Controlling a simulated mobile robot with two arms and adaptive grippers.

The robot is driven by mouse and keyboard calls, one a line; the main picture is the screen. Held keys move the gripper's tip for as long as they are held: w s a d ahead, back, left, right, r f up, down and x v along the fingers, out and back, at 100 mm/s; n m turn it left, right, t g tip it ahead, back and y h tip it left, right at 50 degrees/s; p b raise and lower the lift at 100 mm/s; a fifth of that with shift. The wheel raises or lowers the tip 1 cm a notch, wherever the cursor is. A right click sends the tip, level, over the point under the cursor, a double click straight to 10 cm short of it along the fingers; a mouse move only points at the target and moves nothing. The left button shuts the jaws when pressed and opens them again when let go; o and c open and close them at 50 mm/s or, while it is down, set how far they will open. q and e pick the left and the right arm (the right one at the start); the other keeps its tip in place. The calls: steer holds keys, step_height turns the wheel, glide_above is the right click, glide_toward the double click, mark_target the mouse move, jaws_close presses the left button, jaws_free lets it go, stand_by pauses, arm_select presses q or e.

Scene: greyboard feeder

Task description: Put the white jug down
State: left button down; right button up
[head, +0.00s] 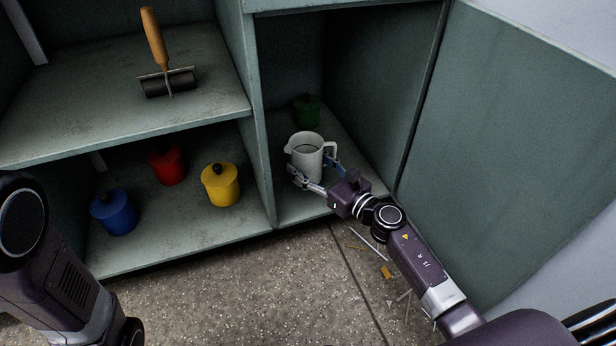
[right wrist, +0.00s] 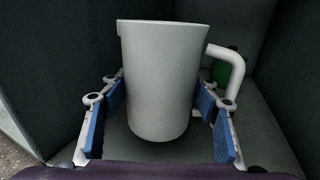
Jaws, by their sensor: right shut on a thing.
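The white jug (head: 306,158) is upright in the right-hand lower compartment of the grey-green cabinet, its spout to the left and its handle to the right. My right gripper (head: 315,174) reaches in from the front and is shut on the jug's body. In the right wrist view the jug (right wrist: 160,75) stands between the blue pads of the gripper (right wrist: 161,92), handle at the right. I cannot tell whether its base touches the compartment floor (head: 295,209). My left arm shows at the left edge of the head view, but its gripper is out of view.
A green lidded pot (head: 306,111) stands behind the jug. Blue (head: 113,212), red (head: 166,166) and yellow (head: 220,186) pots stand in the left compartment, beyond a divider (head: 258,150). A roller (head: 167,82) lies on the shelf above. Scraps litter the floor in front.

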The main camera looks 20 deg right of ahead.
mark_target(316, 179)
step_height(316, 179, down, 4)
steer(key=shift+r+b, duration=0.15)
steer(key=shift+b, duration=1)
steer(key=shift+r, duration=0.15)
steer(key=o, duration=1.6)
steer(key=shift+c, duration=0.2)
steer(key=v, duration=1.2)
